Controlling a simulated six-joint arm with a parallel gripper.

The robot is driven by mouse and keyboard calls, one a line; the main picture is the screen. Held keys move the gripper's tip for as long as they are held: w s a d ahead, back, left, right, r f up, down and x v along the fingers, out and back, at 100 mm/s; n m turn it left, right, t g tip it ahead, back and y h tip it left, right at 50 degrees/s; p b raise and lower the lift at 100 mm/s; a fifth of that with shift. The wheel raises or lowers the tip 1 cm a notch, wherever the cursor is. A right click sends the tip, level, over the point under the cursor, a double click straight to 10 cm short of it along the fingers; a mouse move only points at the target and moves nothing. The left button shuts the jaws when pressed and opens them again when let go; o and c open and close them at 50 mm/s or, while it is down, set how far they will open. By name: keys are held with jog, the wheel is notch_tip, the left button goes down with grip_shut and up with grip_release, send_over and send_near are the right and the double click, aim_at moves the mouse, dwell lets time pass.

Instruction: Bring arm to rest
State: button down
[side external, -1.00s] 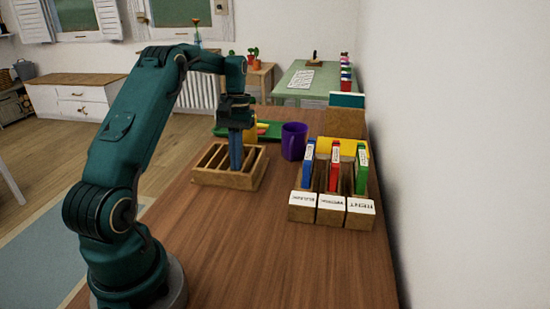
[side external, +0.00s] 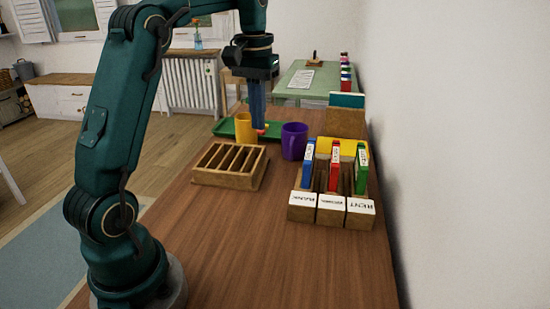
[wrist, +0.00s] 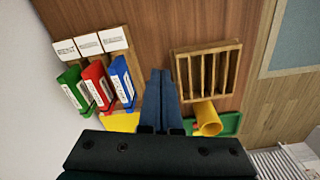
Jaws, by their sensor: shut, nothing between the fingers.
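My gripper (side external: 258,126) is shut and empty, its blue fingers pointing down above the far part of the wooden table (side external: 240,235). In the side view it hangs between the yellow cup (side external: 243,128) and the purple mug (side external: 292,141), raised above the slotted wooden rack (side external: 228,179). The rack's slots look empty. In the wrist view the closed fingers (wrist: 161,72) lie side by side, with the rack (wrist: 180,60) to their right. The purple mug does not show there.
A wooden holder (side external: 331,216) with white labels carries a blue (side external: 308,163), a red (side external: 334,167) and a green book or binder (side external: 361,170) at right, near the white wall. A green tray (side external: 222,129) lies by the yellow cup. The table's front is clear.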

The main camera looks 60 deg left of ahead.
jog(key=s+d+r+m+t, duration=0.2)
jog(key=s+d+r, duration=0.15)
jog(key=d, duration=0.35)
jog(key=s+d+f+m+t, duration=0.3)
jog(key=s+d+f, duration=0.4)
jog(key=s, duration=0.3)
jog(key=shift+s+d+f+m, duration=0.15)
jog(key=shift+s+d+m, duration=0.25)
jog(key=shift+d, duration=0.45)
jog(key=shift+w, duration=0.1)
